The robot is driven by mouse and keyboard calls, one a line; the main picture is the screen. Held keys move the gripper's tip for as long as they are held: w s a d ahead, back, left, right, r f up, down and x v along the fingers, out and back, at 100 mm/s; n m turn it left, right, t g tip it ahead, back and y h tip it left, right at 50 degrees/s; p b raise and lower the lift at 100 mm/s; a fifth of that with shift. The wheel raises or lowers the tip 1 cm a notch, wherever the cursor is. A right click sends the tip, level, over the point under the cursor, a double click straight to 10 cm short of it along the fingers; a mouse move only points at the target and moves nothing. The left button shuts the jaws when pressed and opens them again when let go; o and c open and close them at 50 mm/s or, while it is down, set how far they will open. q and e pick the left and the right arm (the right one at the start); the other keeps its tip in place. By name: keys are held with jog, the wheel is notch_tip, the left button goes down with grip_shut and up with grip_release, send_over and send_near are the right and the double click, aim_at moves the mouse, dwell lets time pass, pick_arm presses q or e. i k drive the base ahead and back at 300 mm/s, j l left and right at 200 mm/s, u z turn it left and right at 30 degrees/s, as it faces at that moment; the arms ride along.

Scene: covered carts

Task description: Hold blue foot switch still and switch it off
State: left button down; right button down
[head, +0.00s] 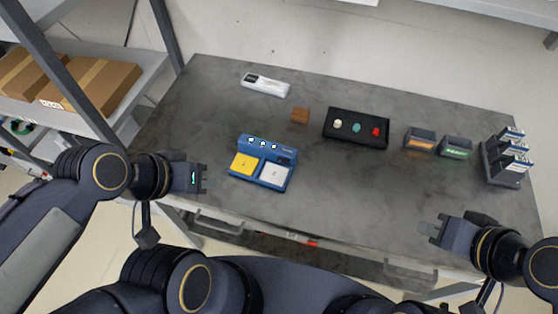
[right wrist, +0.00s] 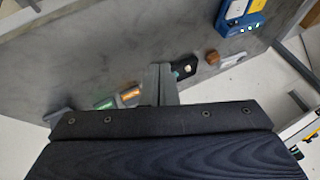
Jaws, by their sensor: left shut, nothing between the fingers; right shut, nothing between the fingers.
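The blue foot switch (head: 266,151) sits on the grey table, left of its middle, with a yellow pedal (head: 244,164) and a white pedal (head: 274,176) in front. Small lit white spots show along its back housing. It also shows at the top right of the right wrist view (right wrist: 243,14), partly cut off. My left gripper (head: 205,179) is shut and empty, left of the switch and apart from it. My right gripper (head: 433,229) is shut and empty near the table's front right, far from the switch; its fingers show in the right wrist view (right wrist: 161,84).
A white device (head: 266,85) and a brown block (head: 300,115) lie behind the switch. A black tray (head: 357,140) with small coloured pieces, two small boxes (head: 419,139) (head: 456,147) and a rack (head: 503,172) stand to the right. The table's front middle is clear.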

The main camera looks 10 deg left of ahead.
aim_at(280, 159)
jog(key=k+z, duration=0.25)
jog(key=k+l+z, duration=0.15)
jog(key=k+z, duration=0.15)
jog(key=j+z, duration=0.3)
jog(key=j, duration=0.15)
jog(key=k+j+z, duration=0.15)
jog(key=j+z, duration=0.15)
jog(key=k+j+z, duration=0.15)
jog(key=j+z, duration=0.15)
jog(key=j, duration=0.15)
jog(key=k+j, duration=0.1)
jog(key=j, duration=0.25)
jog(key=k+j, duration=0.1)
jog(key=j, duration=0.2)
jog(key=k+j, duration=0.1)
jog(key=j, duration=0.25)
